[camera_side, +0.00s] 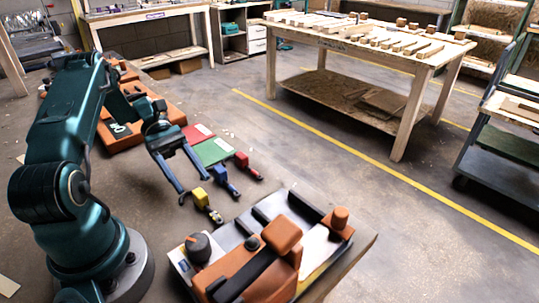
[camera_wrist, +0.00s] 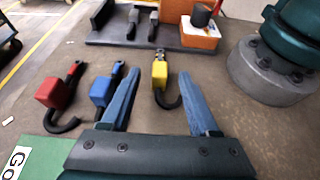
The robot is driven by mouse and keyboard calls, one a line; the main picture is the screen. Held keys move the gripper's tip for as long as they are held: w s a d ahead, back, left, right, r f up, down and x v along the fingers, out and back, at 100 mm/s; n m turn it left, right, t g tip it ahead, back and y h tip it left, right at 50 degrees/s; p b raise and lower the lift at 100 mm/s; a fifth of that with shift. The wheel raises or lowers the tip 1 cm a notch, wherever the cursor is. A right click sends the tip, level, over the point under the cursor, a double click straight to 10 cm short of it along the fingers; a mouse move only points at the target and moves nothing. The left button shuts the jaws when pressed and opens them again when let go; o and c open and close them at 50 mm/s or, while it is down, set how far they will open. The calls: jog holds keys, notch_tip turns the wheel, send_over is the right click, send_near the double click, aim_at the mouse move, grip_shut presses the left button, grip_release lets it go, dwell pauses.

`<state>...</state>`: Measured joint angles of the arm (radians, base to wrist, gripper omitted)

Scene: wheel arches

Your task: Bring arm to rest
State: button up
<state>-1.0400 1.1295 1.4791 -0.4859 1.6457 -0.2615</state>
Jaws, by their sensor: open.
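My gripper (camera_side: 187,177) is open and empty, its two long blue fingers spread above the floor. It also shows in the wrist view (camera_wrist: 160,100). A yellow hooked piece (camera_side: 206,203) lies close to the fingertips; in the wrist view the yellow piece (camera_wrist: 160,75) appears between the fingers, apart from both. A blue hooked piece (camera_side: 226,182) and a red hooked piece (camera_side: 246,164) lie in a row beyond it. They also show in the wrist view as the blue piece (camera_wrist: 100,92) and red piece (camera_wrist: 58,92).
A grey plate (camera_side: 262,210) with orange and black parts stands at front right of the gripper. Green (camera_side: 213,151) and red (camera_side: 196,133) mats lie behind the gripper. An orange block (camera_side: 128,133) is by my arm. A wooden table (camera_side: 400,75) stands farther back; floor between is clear.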

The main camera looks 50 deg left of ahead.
jog(key=r+m, duration=0.1)
jog(key=w+d+r+m+g+y, duration=0.1)
jog(key=r, duration=0.1)
jog(key=w+d+r+y, duration=0.1)
jog(key=shift+w+r+m+g, duration=0.15)
jog(key=shift+r+m+g, duration=0.15)
jog(key=shift+m, duration=0.1)
jog(key=s+d+r+m+t+y, duration=0.7)
jog(key=d+m+y, duration=0.3)
jog(key=m, duration=0.5)
jog(key=shift+s+d+r+y, duration=0.2)
jog(key=shift+d+r+y, duration=0.1)
jog(key=shift+r+y, duration=0.45)
